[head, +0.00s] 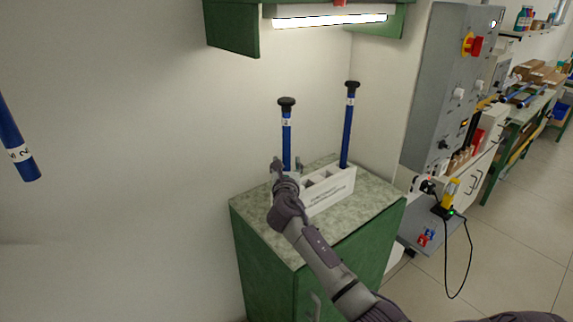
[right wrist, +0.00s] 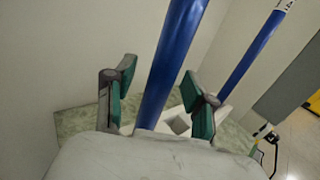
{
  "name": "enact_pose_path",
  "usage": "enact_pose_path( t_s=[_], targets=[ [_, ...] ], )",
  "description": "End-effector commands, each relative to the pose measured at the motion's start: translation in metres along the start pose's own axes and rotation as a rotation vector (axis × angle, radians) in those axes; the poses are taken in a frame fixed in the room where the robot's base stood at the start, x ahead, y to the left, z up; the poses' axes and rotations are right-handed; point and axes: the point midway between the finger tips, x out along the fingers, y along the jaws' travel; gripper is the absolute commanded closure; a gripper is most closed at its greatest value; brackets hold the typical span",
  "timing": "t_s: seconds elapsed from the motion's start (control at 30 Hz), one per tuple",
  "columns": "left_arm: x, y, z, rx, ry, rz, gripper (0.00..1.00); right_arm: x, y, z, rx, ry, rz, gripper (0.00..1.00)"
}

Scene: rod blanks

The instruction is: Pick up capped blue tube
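Two blue tubes with black caps stand upright in a white rack (head: 333,192) on the cabinet top. The left capped tube (head: 287,138) is the one at my right gripper (head: 286,168). In the right wrist view this tube (right wrist: 170,70) runs between the two green-padded fingers of the right gripper (right wrist: 158,84), with a gap on each side. The fingers are open around it. The other capped tube (head: 348,125) stands further right, and it also shows in the right wrist view (right wrist: 252,52). My left gripper is out of view.
Another blue tube (head: 15,138) with a white label hangs in at the left edge; its upper end is cut off. A grey control panel (head: 447,90) is right of the green cabinet (head: 325,270). A lit shelf (head: 328,20) hangs above.

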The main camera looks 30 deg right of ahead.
Motion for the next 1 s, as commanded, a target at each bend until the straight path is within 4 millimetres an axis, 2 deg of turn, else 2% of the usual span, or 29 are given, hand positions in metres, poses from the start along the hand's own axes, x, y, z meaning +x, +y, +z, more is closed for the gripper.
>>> enact_pose_path(
  t_s=[0.03, 0.3, 0.77, 1.0],
  targets=[
    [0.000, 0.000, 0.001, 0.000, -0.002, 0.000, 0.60, 0.000, 0.000, 0.000, 0.000, 0.000, 0.000, 0.54],
    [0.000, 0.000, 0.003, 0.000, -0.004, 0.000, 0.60, 0.000, 0.000, 0.000, 0.000, 0.000, 0.000, 0.99],
    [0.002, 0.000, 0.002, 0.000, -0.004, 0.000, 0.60, -0.002, -0.003, 0.005, -0.001, -0.003, 0.000, 1.00],
    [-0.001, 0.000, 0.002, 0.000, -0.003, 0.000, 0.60, -0.003, -0.003, 0.039, 0.000, -0.005, 0.000, 1.00]
  ],
)
